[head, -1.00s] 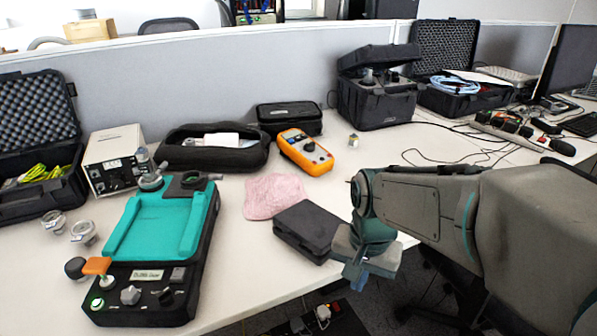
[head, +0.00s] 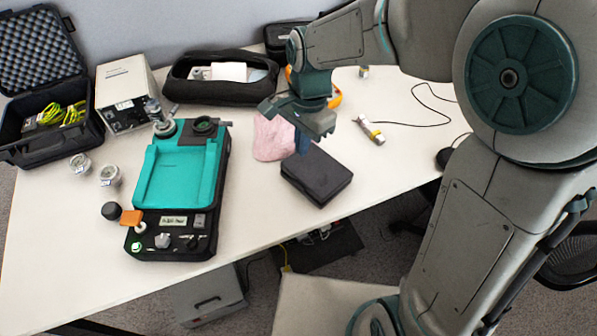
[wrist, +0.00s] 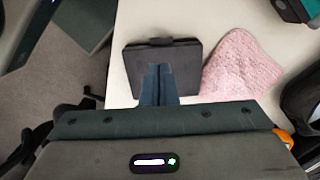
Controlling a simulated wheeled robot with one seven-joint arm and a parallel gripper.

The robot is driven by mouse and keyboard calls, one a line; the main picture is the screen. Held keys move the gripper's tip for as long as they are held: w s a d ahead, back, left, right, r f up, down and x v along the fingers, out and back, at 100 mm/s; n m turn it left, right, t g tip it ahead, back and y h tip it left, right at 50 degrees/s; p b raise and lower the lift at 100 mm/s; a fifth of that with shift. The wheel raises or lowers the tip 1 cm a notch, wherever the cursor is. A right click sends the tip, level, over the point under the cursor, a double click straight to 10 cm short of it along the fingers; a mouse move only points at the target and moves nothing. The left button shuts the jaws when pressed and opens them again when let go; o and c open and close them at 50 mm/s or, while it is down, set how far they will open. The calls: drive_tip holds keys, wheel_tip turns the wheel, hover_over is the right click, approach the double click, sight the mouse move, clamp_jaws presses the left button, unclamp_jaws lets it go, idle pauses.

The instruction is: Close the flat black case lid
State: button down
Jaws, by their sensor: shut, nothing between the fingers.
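The flat black case (head: 317,176) lies on the white table near its front edge, right of the pink cloth. It looks shut, with its lid lying flat on top. It also shows in the wrist view (wrist: 185,62), with a small latch or handle at its edge. My gripper (head: 303,144) hangs above the far left part of the case, fingers pointing down. In the wrist view my gripper (wrist: 158,72) has its fingers together and empty, covering part of the case. I cannot tell whether the fingertips touch the lid.
The pink cloth (head: 272,137) lies beside the case. A teal and black device (head: 180,180) stands to the left. A black pouch (head: 190,90) and an open foam-lined case (head: 75,128) are farther back. A small cylinder (head: 370,131) lies right of my gripper. The table right of the case is mostly clear.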

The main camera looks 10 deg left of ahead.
sight(297, 186)
drive_tip(key=f, duration=0.7)
drive_tip(key=s+f+b, duration=0.1)
drive_tip(key=f, duration=0.3)
drive_tip(key=shift+a+f, duration=0.25)
drive_tip(key=shift+a, duration=0.1)
drive_tip(key=shift+f, duration=0.1)
